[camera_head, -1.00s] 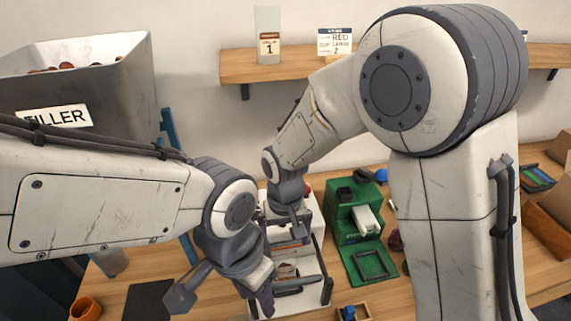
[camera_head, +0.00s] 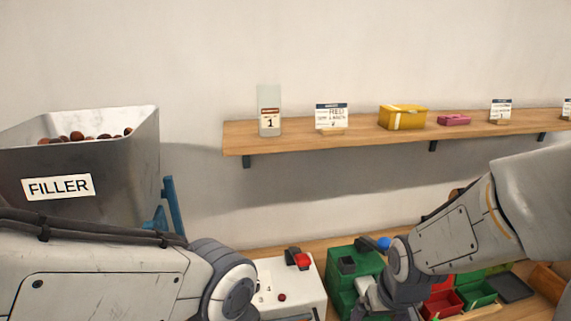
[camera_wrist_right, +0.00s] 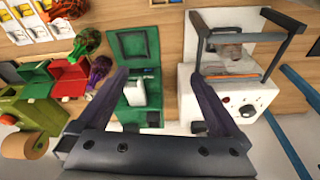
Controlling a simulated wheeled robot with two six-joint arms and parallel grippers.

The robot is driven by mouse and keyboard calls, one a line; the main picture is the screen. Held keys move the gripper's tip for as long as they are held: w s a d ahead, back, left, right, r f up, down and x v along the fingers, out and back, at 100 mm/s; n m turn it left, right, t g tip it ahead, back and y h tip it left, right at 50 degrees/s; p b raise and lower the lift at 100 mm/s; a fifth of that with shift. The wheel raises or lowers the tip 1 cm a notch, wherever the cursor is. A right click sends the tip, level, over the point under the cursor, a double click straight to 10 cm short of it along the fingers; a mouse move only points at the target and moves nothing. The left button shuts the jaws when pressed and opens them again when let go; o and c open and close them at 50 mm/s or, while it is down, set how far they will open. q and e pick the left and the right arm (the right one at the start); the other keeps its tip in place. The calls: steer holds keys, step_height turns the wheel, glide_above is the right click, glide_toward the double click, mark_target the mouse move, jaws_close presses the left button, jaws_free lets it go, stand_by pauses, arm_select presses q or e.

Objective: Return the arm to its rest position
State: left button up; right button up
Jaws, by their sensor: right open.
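My right arm (camera_head: 455,235) comes in from the right in the head view and bends down toward the bench, its gripper mostly cut off by the lower edge. In the right wrist view my right gripper (camera_wrist_right: 158,75) is open with nothing between its fingers. It is above the bench, with a green machine (camera_wrist_right: 148,118) behind the gap and a white machine (camera_wrist_right: 245,103) to the right. My left arm (camera_head: 110,275) crosses the lower left of the head view; its gripper is out of view.
A metal hopper (camera_head: 95,155) labelled FILLER holds chestnuts at left. A wall shelf (camera_head: 290,137) carries a jar (camera_head: 269,112), signs, a yellow box (camera_head: 402,117) and a pink box (camera_head: 454,120). Red trays (camera_wrist_right: 72,78) and coloured net bags (camera_wrist_right: 88,42) lie near the green machine.

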steer(key=s+a+r+n+g, duration=0.1)
steer(key=s+a+r+n, duration=0.1)
steer(key=s+a, duration=0.4)
steer(key=s+a+r+n+g+y, duration=0.1)
steer(key=s+a+r+n, duration=0.2)
steer(key=s+a+n, duration=0.2)
steer(key=shift+s+a+r+g, duration=0.3)
steer(key=shift+s+a+r, duration=0.05)
steer(key=shift+s+a, duration=0.8)
